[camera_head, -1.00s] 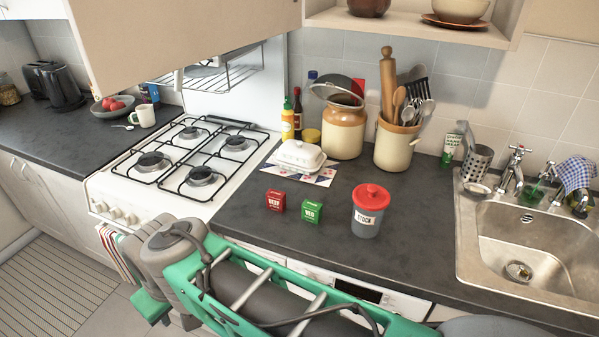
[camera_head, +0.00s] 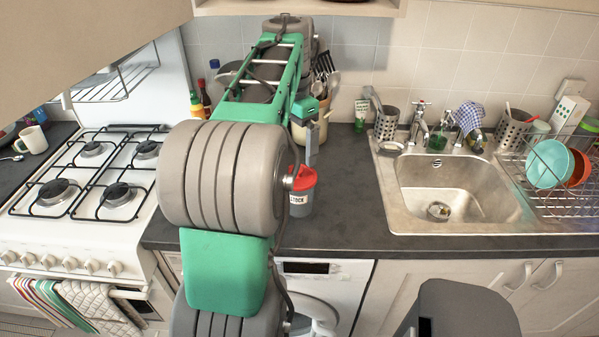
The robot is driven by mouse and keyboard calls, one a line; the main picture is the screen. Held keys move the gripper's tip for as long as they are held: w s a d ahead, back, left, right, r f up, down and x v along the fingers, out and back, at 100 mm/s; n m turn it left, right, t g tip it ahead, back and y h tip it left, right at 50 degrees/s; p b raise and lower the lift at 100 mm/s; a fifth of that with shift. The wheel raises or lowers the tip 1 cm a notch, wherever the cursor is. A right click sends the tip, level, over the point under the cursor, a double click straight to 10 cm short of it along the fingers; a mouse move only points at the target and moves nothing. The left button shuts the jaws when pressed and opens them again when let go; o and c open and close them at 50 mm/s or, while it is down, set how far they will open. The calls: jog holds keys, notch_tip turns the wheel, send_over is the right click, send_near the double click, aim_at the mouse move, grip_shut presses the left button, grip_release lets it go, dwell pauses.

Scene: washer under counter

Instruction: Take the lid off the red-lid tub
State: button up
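The red-lid tub (camera_head: 300,208), a grey tub labelled STOCK, stands on the dark counter in the head view, left of the sink. Its red lid (camera_head: 304,179) is on top; my arm hides the left side of both. My gripper (camera_head: 312,158) points down just above and behind the lid in the picture. Only a grey finger part shows below the green wrist. I cannot tell whether it touches the lid or how far apart the fingers are.
The sink (camera_head: 448,192) and a dish rack (camera_head: 560,185) are to the right. The gas hob (camera_head: 95,170) is to the left. A utensil crock (camera_head: 318,125) stands behind my gripper. The counter between tub and sink is clear.

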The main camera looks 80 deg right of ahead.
aim_at(299, 168)
jog(key=f, duration=0.5)
jog(key=s+f+p, duration=0.1)
jog(key=f, duration=0.1)
jog(key=shift+f, duration=0.35)
jog(key=c, duration=1.1)
jog(key=shift+r, duration=0.15)
